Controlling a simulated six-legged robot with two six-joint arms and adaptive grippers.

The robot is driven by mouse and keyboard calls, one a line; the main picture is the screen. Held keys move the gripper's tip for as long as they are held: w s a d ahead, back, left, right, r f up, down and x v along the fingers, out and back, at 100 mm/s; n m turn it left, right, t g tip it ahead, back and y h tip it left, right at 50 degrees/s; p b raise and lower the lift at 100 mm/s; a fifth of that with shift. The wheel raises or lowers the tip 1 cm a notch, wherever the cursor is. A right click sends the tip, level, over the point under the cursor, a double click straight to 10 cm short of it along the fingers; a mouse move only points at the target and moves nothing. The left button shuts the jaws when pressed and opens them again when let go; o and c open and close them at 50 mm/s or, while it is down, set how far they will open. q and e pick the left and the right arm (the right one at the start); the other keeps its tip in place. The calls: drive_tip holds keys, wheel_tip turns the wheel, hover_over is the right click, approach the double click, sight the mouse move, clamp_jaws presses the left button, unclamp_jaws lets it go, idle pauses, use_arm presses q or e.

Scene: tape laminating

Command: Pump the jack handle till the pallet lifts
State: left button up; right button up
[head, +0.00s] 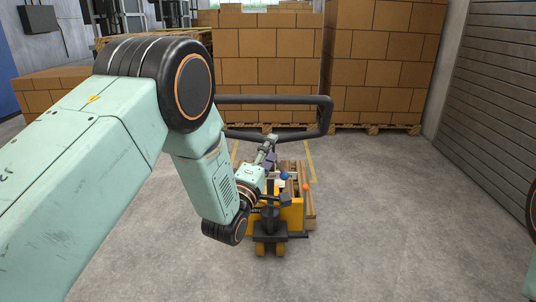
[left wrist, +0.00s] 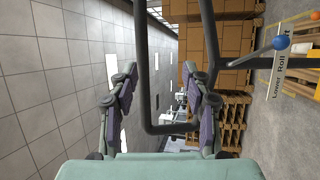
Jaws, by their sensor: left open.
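The jack handle (head: 325,118) is a black tube loop standing above the yellow pallet jack (head: 291,215). Wooden pallet boards (head: 308,208) show low behind the jack, partly hidden by it. My left gripper (head: 268,150) is in front of the loop, at or just below its lower bar. In the left wrist view the left gripper (left wrist: 162,108) is open, its fingers spread. One side of the jack handle (left wrist: 141,60) runs between the fingers in the picture, and its other side passes by the right finger. I cannot tell its depth or any contact. My right gripper is not in view.
The jack has a blue knob (head: 285,176) and an orange knob (head: 306,187); a lettered label (left wrist: 282,75) shows by the blue one. Tall stacks of cartons (head: 385,60) on pallets stand behind. The concrete floor (head: 420,220) is clear to the right, up to a ribbed wall (head: 490,90).

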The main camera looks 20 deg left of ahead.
use_arm(q)
drive_tip(key=v, duration=1.2)
